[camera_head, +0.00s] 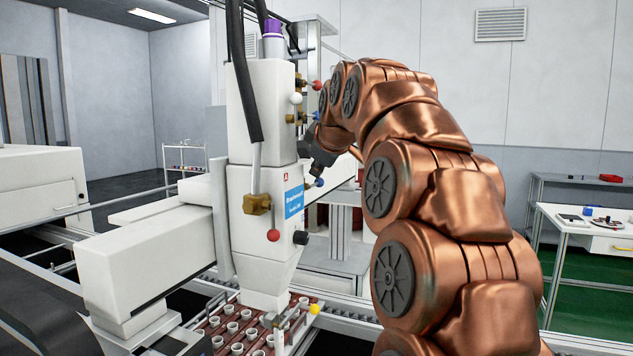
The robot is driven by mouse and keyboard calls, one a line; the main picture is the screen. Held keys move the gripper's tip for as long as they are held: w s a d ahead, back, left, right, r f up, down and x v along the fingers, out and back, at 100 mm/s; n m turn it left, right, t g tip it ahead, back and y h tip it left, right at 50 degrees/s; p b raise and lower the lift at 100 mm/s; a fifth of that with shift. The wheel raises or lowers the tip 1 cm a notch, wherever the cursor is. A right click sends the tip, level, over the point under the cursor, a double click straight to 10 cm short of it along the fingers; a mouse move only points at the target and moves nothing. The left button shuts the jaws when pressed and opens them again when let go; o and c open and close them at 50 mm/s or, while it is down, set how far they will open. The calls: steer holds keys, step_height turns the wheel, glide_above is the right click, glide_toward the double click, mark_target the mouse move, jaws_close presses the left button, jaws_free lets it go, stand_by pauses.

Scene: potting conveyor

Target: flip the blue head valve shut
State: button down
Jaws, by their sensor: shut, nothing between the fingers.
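The white dosing head (268,120) stands upright in the middle of the head view, with small brass valves and coloured ball knobs on its right side. A blue ball knob (319,182) shows low on that side, just below my gripper. Another small blue part (314,116) shows higher up beside my wrist; I cannot tell which blue part is the head valve's handle. My dark gripper (312,160) is at the head's right side, shut and empty, close above the lower blue knob. Its fingertips are small and partly hidden, so contact cannot be told.
Close by are a red knob (316,85), a white knob (295,98), a lower red knob (273,235) and a black knob (300,237). Below is a tray of small pots (213,322). A white table (590,222) stands at right.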

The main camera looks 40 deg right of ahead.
mark_target(318, 186)
steer(key=shift+w+d+f+b, duration=0.15)
steer(key=shift+f+b, duration=0.7)
steer(key=shift+f, duration=0.5)
steer(key=shift+w+d+f+b, duration=0.15)
steer(key=shift+f+b, duration=0.7)
steer(key=shift+f, duration=0.5)
stand_by(2.7)
steer(key=shift+r, duration=0.15)
step_height(318, 186, up, 6)
steer(key=p, duration=0.3)
steer(key=shift+s+a, duration=0.35)
steer(key=shift+a, duration=0.05)
stand_by(0.7)
steer(key=shift+r, duration=0.15)
steer(key=shift+s+a+r+p, duration=0.15)
steer(key=shift+r+p, duration=0.7)
steer(key=shift+r, duration=0.35)
steer(key=shift+s+a+r+p, duration=0.15)
steer(key=shift+r+p, duration=0.7)
steer(key=shift+r, duration=0.35)
